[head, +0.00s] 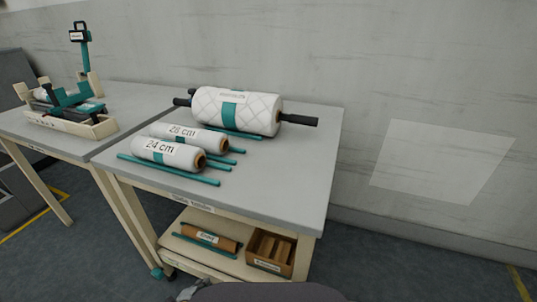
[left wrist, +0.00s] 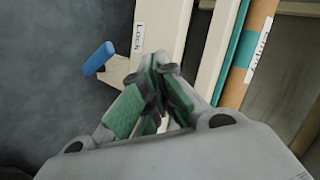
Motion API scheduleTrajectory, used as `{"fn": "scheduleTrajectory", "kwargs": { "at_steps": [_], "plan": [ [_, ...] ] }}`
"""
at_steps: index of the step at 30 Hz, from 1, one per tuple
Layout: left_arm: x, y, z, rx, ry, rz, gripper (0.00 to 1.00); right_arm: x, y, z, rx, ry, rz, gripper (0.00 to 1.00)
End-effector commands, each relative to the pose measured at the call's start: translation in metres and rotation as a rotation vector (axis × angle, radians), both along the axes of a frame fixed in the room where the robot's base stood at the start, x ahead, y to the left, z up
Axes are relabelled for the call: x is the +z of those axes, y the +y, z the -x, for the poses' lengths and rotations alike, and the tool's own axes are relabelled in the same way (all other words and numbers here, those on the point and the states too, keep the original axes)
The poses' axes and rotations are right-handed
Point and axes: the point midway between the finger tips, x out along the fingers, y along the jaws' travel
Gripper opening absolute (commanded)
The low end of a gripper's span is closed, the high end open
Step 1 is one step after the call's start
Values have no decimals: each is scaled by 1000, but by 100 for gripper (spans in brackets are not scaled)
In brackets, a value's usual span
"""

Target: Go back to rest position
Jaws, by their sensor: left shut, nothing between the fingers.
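My left gripper (left wrist: 157,72) shows in the left wrist view with its green-padded fingers closed together and nothing between them. It is in front of the cart's cream frame, near a label reading "Lock" and a blue lever (left wrist: 98,58). In the head view only a small grey part of it (head: 188,292) shows at the bottom edge, below the cart's lower shelf. My right gripper is not in view.
A grey-topped cart (head: 285,180) carries a large quilted roll (head: 262,112), two smaller rolls marked 26 cm (head: 185,134) and 24 cm (head: 165,152), and teal rods. Its lower shelf holds a brown roll (head: 212,238) and a wooden box (head: 269,254). Another table stands left.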

Motion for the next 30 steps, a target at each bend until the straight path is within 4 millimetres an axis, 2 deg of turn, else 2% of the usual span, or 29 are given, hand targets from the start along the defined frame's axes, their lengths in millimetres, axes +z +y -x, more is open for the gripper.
{"fn": "scheduleTrajectory", "kwargs": {
  "at_steps": [14, 23, 30],
  "plan": [
    [58, -8, 24, 328, 198, 263, 0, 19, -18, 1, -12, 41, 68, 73],
    [100, -15, 54, 535, 327, 420, 0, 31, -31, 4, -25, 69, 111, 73],
    [136, -21, 85, 699, 433, 531, 0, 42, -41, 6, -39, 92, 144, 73]
  ]
}}
